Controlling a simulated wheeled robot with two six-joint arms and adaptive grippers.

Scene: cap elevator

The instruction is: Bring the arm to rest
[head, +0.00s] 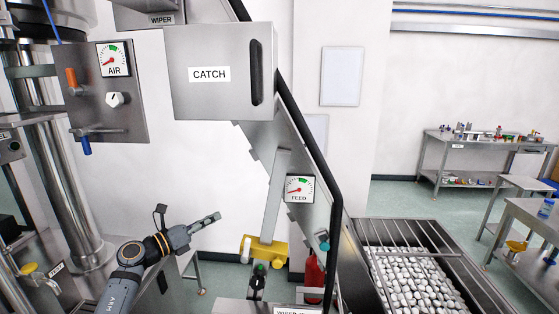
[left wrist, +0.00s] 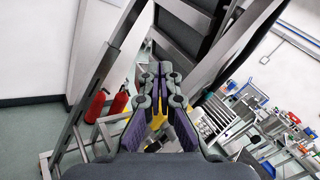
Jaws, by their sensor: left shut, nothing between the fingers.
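My left gripper (head: 212,218) is in the lower left of the head view, with its arm coming up from the bottom edge. It points right and slightly up, in front of the white wall. In the left wrist view the fingers of my left gripper (left wrist: 155,72) are together, with nothing between them. The cap elevator (head: 302,160) slants down to the right of the gripper, and the gripper appears apart from it.
A grey CATCH box (head: 220,72) hangs above. An AIR gauge panel (head: 108,92) stands at left. A yellow part (head: 264,252) sits low on the elevator. A bin of caps (head: 415,275) is at lower right. A red extinguisher (left wrist: 95,106) shows in the left wrist view.

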